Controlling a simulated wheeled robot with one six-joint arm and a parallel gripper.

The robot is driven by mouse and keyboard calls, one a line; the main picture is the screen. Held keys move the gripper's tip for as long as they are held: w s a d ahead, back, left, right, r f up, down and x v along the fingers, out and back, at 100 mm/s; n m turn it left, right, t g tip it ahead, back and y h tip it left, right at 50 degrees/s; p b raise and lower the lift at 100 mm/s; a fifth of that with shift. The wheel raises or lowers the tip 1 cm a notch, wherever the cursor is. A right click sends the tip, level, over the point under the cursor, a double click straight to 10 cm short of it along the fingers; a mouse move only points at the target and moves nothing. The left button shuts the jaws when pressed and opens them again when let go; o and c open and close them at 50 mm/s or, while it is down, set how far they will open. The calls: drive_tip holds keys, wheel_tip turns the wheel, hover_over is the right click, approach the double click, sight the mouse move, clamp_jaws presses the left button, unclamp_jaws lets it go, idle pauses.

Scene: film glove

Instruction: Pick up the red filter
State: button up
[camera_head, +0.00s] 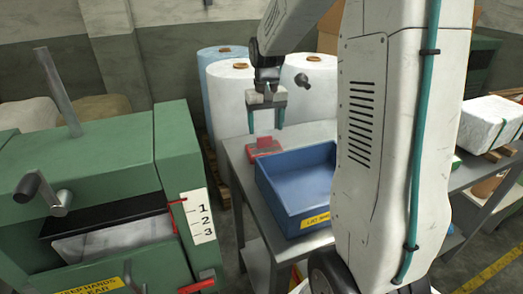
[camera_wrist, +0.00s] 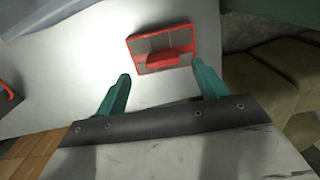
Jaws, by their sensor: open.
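The red filter (camera_head: 264,146) lies on the grey metal table (camera_head: 237,158), left of the blue bin. In the wrist view the red filter (camera_wrist: 160,50) is a red frame with grey panels and a raised red block along its middle. My gripper (camera_head: 266,121) hangs above it with its green fingers pointing down. In the wrist view my gripper (camera_wrist: 160,82) is open and empty, and the filter shows beyond the gap between its fingertips. The fingers are apart from the filter.
A blue bin (camera_head: 277,205) with a yellow label stands on the table close to the filter. A green machine (camera_head: 95,165) with a crank and a numbered scale stands at the left. Large white rolls (camera_head: 228,95) stand behind the table.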

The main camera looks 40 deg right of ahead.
drive_tip(key=f, duration=0.5)
drive_tip(key=shift+w+a+f, duration=0.1)
drive_tip(key=shift+a+f, duration=0.1)
drive_tip(key=shift+f, duration=0.15)
drive_tip(key=c, duration=1.1)
